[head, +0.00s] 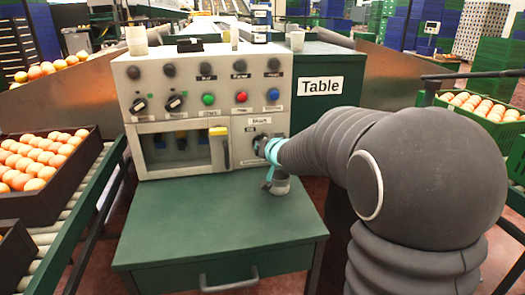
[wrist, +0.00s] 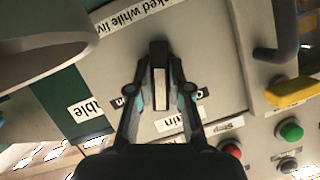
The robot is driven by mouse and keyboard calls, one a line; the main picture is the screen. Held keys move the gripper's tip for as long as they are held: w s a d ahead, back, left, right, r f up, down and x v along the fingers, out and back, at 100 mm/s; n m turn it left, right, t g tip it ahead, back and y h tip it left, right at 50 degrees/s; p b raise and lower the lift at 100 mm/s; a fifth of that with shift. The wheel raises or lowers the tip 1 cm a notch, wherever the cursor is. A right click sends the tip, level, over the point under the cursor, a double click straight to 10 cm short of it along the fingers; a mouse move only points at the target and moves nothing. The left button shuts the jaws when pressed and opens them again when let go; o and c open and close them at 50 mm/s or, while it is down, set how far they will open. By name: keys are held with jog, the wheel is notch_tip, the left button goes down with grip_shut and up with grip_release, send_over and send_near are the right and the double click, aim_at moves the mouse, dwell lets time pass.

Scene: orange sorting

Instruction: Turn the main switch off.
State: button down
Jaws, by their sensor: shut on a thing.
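The main switch (wrist: 159,58) is a dark rotary handle with a pale stripe on the grey control cabinet (head: 190,75). In the wrist view its handle lies roughly along the picture's vertical. My gripper (wrist: 160,92) has a finger on each side of the handle and is shut on it. In the head view my gripper (head: 268,150) reaches the cabinet's lower right front, and it and my arm partly cover the switch. Small labels sit around the switch, partly hidden by the fingers; I cannot tell which position the handle points to.
Green, red and blue buttons (head: 241,97) and two black knobs sit above. A green table top (head: 215,215) lies below. Crates of oranges (head: 85,158) stand on the left conveyor.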

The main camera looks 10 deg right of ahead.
jog(key=shift+f+n+h+b, duration=0.2)
jog(key=shift+n+h+b, duration=0.25)
jog(key=shift+b, duration=0.55)
jog(key=shift+r+n+b, duration=0.1)
jog(key=shift+n+b, duration=0.35)
jog(key=shift+b, duration=0.45)
jog(key=shift+r+n+h+b, duration=0.15)
jog(key=shift+n+h+b, duration=0.4)
jog(key=shift+b, duration=0.85)
jog(key=c, duration=1.1)
grip_release()
jog(key=shift+s, duration=0.1)
jog(key=shift+v, duration=5.9)
jog(key=shift+a+r, duration=0.1)
